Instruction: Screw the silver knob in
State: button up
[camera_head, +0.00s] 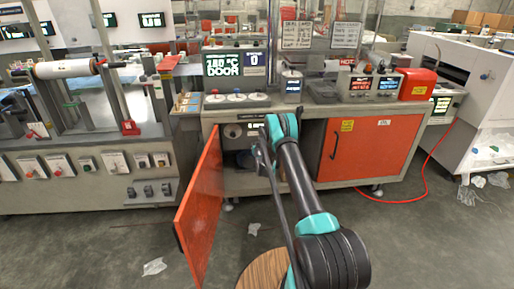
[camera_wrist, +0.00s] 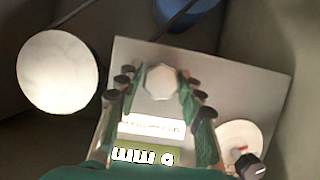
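The silver knob (camera_wrist: 161,82) is a faceted metal piece on a grey metal plate (camera_wrist: 245,80), seen in the wrist view. My gripper (camera_wrist: 157,88) is open, with one finger on the left and one on the right of the knob as seen. Gaps show between the knob and both fingers; I cannot tell how far beyond the fingertips it lies. In the head view my arm reaches into the open left bay of the cabinet (camera_head: 215,113). My gripper and the knob cannot be made out there.
An orange door (camera_head: 200,205) stands open left of my arm; another orange door (camera_head: 365,146) is shut on the right. The wrist view shows a white disc (camera_wrist: 58,72), a dial with a black knob (camera_wrist: 249,167) and a lit display (camera_wrist: 145,157). Bay walls enclose my gripper.

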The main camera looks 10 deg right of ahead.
jog(key=c, duration=0.7)
jog(key=shift+m, duration=0.3)
jog(key=shift+d+m+y, duration=0.15)
jog(key=shift+m+y, duration=1.55)
jog(key=shift+m, duration=0.5)
jog(key=shift+t, duration=0.3)
jog(key=o, duration=1.2)
jog(key=shift+s, duration=0.1)
